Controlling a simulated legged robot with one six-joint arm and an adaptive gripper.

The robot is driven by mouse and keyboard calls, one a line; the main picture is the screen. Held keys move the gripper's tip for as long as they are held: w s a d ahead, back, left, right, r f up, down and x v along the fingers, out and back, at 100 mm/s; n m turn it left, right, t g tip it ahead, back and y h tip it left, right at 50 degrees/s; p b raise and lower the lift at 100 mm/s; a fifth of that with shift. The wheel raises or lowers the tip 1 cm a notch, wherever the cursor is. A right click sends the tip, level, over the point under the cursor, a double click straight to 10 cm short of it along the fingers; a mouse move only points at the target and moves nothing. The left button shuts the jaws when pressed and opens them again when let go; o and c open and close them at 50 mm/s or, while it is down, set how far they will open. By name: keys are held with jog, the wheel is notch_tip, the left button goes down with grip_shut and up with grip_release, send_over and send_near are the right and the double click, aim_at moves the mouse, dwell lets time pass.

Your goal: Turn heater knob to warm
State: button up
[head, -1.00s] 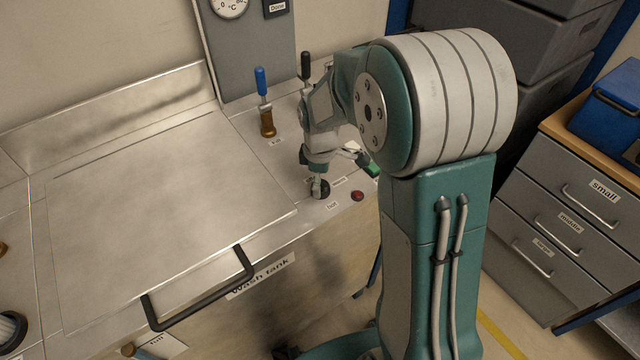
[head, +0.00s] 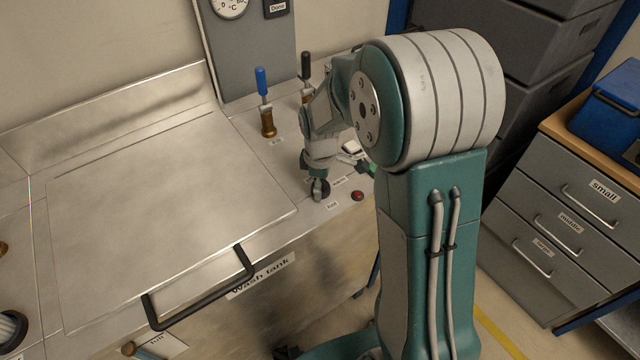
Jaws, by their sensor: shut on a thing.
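The heater knob (head: 320,190) is a small black knob on the steel bench top, near the front edge, with small white labels around it. The label in front of it appears to read "hot" (head: 332,205). My gripper (head: 318,182) comes down on the knob from above and is shut on it. The fingers and part of my arm hide much of the knob and some labels, so its exact pointer direction cannot be seen.
A red indicator (head: 357,196) sits right of the knob. Blue (head: 261,82) and black (head: 306,66) handled valves stand behind. The wash tank lid (head: 170,200) with its black handle (head: 205,290) lies left. Drawers (head: 585,185) stand at the right.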

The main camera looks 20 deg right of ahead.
jog(key=shift+f+m, duration=0.15)
jog(key=shift+m, duration=0.15)
jog(key=m, duration=0.8)
jog(key=shift+s+m, duration=0.1)
jog(key=shift+m, duration=0.2)
jog(key=m, duration=0.4)
jog(key=shift+m, duration=2.1)
jog(key=shift+f, duration=0.1)
jog(key=o, duration=1.2)
